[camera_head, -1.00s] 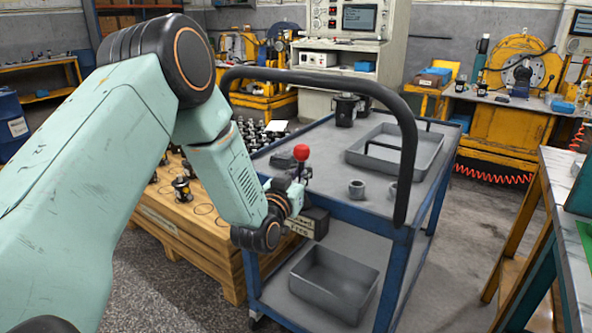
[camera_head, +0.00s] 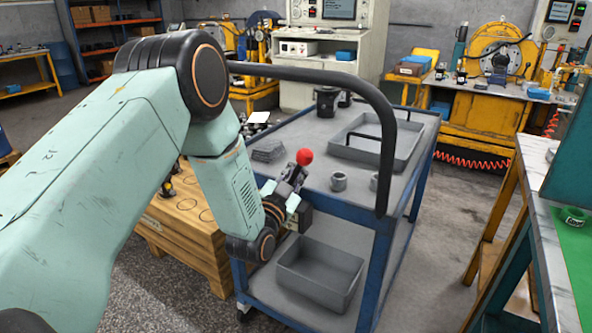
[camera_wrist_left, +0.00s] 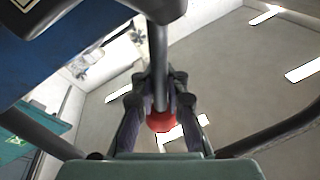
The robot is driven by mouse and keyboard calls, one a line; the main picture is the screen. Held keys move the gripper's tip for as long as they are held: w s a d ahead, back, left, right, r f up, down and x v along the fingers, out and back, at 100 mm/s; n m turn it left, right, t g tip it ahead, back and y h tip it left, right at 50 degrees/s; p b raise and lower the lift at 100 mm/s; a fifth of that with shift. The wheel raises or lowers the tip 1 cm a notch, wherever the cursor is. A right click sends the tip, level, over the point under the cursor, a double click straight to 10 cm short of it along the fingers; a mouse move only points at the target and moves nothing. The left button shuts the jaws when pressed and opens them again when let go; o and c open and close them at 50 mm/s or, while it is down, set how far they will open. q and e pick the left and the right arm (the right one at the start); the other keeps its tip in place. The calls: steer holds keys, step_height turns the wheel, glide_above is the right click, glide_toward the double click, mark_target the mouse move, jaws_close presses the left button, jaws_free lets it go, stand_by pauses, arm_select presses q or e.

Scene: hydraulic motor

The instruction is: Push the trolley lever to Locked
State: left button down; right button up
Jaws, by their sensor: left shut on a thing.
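The trolley (camera_head: 345,224) is a blue-framed cart with grey shelves and a dark bent handle (camera_head: 300,72). My left gripper (camera_head: 292,183) is at the lever, just below the knob. In the left wrist view, the fingers (camera_wrist_left: 159,108) are shut on the lever's grey rod (camera_wrist_left: 160,60), with the red knob (camera_wrist_left: 161,121) between and beyond the fingertips. The lever's base and its label are mostly hidden behind my gripper. My right gripper is not in view.
The trolley's top holds a grey tray (camera_head: 335,146), small grey cups (camera_head: 338,181) and a dark part (camera_head: 326,101). A grey bin (camera_head: 318,274) sits on the lower shelf. A wooden pallet box (camera_head: 190,235) stands close on the left, a workbench (camera_head: 545,240) on the right.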

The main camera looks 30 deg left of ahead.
arm_select(q)
steer(key=shift+d+f, duration=0.1)
steer(key=shift+d, duration=0.05)
steer(key=c, duration=1.4)
jaws_free()
steer(key=shift+o, duration=0.2)
steer(key=shift+s, duration=0.1)
steer(key=s+f, duration=0.2)
steer(key=s, duration=0.9)
steer(key=shift+s+d, duration=0.25)
steer(key=shift+s, duration=0.1)
